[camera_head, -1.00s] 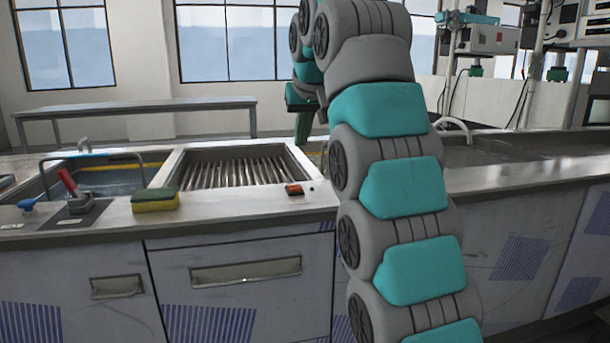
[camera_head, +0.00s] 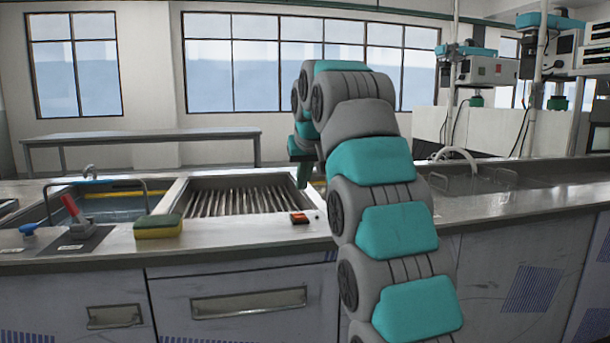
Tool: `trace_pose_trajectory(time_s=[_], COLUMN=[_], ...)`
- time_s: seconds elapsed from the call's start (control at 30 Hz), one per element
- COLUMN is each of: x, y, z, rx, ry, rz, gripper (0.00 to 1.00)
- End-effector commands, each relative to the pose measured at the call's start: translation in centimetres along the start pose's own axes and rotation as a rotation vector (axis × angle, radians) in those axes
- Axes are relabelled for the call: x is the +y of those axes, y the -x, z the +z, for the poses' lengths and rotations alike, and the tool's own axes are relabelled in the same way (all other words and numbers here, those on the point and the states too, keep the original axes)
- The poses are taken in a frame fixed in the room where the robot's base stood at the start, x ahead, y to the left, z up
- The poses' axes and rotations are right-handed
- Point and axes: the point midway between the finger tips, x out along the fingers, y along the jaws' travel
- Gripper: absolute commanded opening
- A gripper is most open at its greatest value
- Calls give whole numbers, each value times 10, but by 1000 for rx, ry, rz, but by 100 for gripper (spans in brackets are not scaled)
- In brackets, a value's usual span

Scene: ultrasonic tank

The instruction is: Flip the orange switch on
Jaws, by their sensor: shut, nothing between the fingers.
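The orange switch (camera_head: 299,218) is a small orange-red rocker in a dark frame. My gripper (camera_head: 304,176) shows at the end of my arm, pointing down, behind and above the switch near the right edge of the slatted basin. It is shut and empty, and apart from the switch. Part of the wrist is hidden by my own arm links.
A yellow-green sponge (camera_head: 158,226), a red-handled lever (camera_head: 75,215) and a blue knob (camera_head: 28,230) stand on the ledge to the left. The slatted basin (camera_head: 237,236) and a water tank (camera_head: 100,205) lie behind. The ledge around the switch is clear.

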Motion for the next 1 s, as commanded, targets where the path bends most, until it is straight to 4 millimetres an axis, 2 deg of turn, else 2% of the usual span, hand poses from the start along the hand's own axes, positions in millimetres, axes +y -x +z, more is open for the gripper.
trace_pose_trajectory(time_s=[0.03,0.17,0.67,1.0], x=[0,0,0,0], y=[-13,-37,-54,-60], z=[3,2,22,29], rx=[-6,-4,-5,-1], ry=[0,0,0,0], rz=[0,0,0,0], gripper=[0,0,0,0])
